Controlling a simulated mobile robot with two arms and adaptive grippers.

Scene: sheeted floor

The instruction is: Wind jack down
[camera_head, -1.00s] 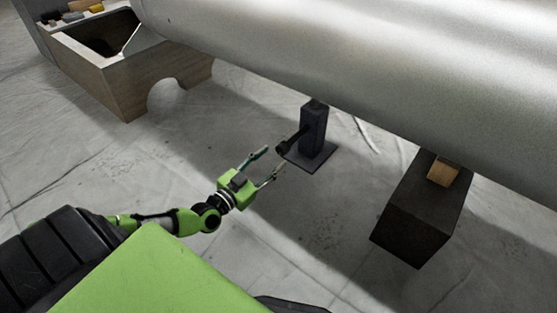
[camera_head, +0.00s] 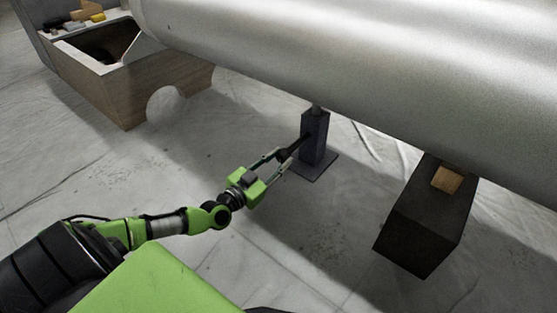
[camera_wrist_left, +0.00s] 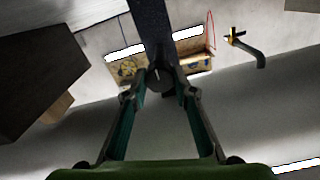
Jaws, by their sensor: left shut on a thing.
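The dark jack (camera_head: 316,142) stands upright on its flat base plate (camera_head: 317,168) on the floor, its top reaching the underside of the big silver cylinder (camera_head: 350,60). A dark crank handle (camera_head: 298,144) sticks out from the jack's side toward me. My left gripper (camera_head: 286,155) is shut on the end of this handle. In the left wrist view the fingertips (camera_wrist_left: 160,92) close around the handle's dark round end (camera_wrist_left: 160,78), with the jack's column (camera_wrist_left: 151,25) behind it. My right gripper is not in view.
A black block (camera_head: 425,220) with a wooden piece (camera_head: 447,179) on it stands under the cylinder at right. A wooden cradle box (camera_head: 150,88) with a rounded cutout stands at the back left. The sheeted floor (camera_head: 150,175) between is clear.

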